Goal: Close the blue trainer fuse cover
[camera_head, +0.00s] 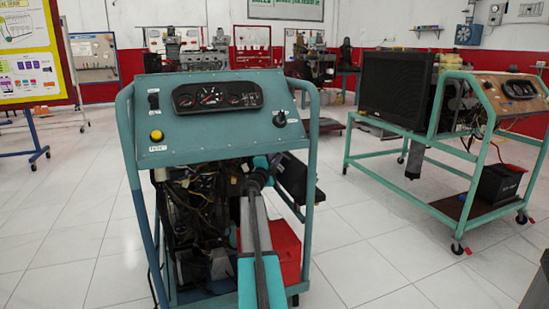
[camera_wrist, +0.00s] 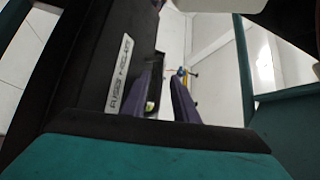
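The blue trainer (camera_head: 215,130) stands in the middle of the head view, with gauges on its sloped panel. A black flap-like part (camera_head: 298,178), apparently the fuse cover, sticks out tilted at the frame's right side. In the wrist view, a large black panel with a white label (camera_wrist: 120,70) fills the upper left, close beside my gripper; it appears to be the same cover. My gripper (camera_wrist: 169,75) shows two dark purple fingers apart, with nothing clearly held between them. Whether a finger touches the panel I cannot tell. My arm hides part of the trainer's lower right in the head view.
Blue-green frame tubes (camera_head: 310,160) stand close to my arm. A red box (camera_head: 285,250) sits low inside the trainer. Another trainer (camera_head: 450,140) with a radiator and black battery stands to the right. Open tiled floor (camera_head: 370,260) lies between them.

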